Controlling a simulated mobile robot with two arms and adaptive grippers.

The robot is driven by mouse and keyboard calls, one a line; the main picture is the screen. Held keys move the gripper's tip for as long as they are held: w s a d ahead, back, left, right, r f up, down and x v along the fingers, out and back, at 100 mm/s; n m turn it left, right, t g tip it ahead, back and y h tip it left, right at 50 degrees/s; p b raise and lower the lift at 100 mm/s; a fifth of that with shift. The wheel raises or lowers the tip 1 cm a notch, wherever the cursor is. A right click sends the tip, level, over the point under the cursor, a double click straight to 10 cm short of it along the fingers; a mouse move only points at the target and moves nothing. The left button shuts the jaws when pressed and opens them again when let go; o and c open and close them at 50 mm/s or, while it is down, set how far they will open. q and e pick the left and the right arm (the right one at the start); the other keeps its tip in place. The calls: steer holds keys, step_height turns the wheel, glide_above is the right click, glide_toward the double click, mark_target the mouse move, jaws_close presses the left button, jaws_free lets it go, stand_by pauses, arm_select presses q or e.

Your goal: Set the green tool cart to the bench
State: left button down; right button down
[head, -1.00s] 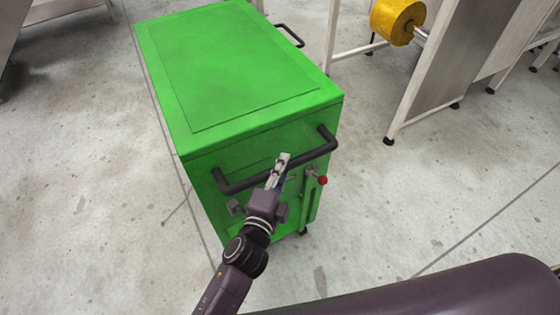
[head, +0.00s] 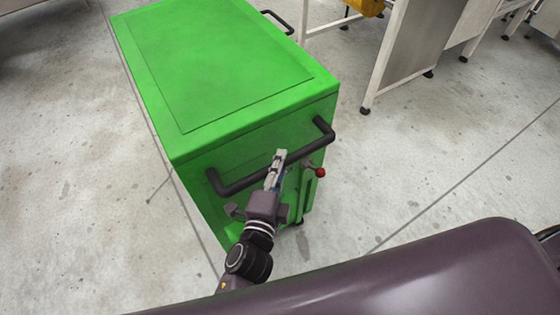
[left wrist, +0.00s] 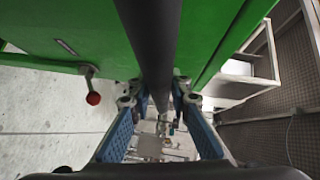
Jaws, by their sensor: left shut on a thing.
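The green tool cart (head: 225,62) stands upright on the floor in the head view, with a flat top and a black bar handle (head: 235,185) on its near end. My left gripper (head: 278,160) is shut on that handle near its middle. In the left wrist view the bar (left wrist: 152,35) runs between the two blue-sided fingers of my left gripper (left wrist: 158,105). A red-knobbed lever (head: 320,172) sits on the cart's near end, right of my gripper. My right gripper is not in view. I cannot tell which furniture is the bench.
A white-legged stand with a grey side panel (head: 398,45) is at the upper right, apart from the cart, with a yellow roll (head: 368,6) beside it. Bare concrete floor (head: 420,150) is clear right of the cart. A grey structure (head: 35,15) shows at the upper left.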

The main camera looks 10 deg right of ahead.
arm_select(q)
steer(key=shift+a, duration=0.1)
steer(key=c, duration=1.8)
jaws_free()
steer(key=shift+w, duration=0.1)
steer(key=shift+o, duration=0.2)
steer(key=v, duration=1.2)
steer(key=shift+f, duration=0.1)
